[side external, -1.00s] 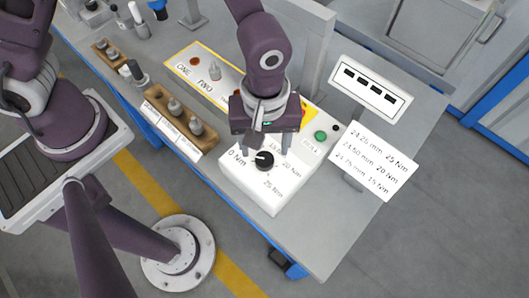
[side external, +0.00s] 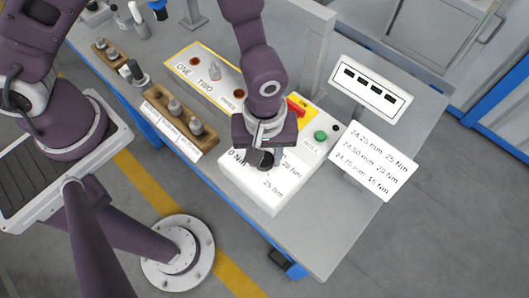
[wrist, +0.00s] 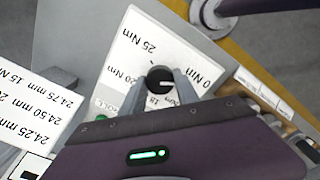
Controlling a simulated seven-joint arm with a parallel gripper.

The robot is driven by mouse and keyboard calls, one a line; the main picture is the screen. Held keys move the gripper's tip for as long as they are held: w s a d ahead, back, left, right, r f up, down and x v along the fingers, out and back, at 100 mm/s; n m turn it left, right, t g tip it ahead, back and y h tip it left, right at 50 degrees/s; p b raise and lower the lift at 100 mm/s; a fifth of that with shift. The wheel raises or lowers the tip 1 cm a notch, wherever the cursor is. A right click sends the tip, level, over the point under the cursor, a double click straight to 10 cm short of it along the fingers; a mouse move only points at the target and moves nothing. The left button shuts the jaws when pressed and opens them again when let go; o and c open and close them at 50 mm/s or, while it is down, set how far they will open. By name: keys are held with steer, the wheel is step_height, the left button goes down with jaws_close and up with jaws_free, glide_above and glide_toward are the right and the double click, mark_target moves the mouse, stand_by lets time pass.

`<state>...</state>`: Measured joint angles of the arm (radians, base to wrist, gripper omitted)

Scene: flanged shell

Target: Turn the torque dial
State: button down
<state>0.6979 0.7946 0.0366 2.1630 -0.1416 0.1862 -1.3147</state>
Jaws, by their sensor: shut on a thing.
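The torque dial (wrist: 160,78) is a round black knob with a white pointer mark, on the white control box (wrist: 150,32). My gripper (wrist: 159,88) is shut on the dial, one finger on each side. In the side external view my gripper (side external: 265,161) is down over the box (side external: 262,199) and hides most of the dial.
A green button (side external: 321,136) and a red switch (side external: 296,108) sit behind my gripper. A torque table sign (side external: 374,160) and a display panel (side external: 370,88) stand to the right. A wooden rack (side external: 180,120) with metal parts lies left.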

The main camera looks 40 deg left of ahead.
steer(key=m, duration=1.7)
steer(key=shift+m, duration=0.4)
steer(key=m, duration=0.6)
stand_by(0.5)
steer(key=c, duration=0.9)
jaws_free()
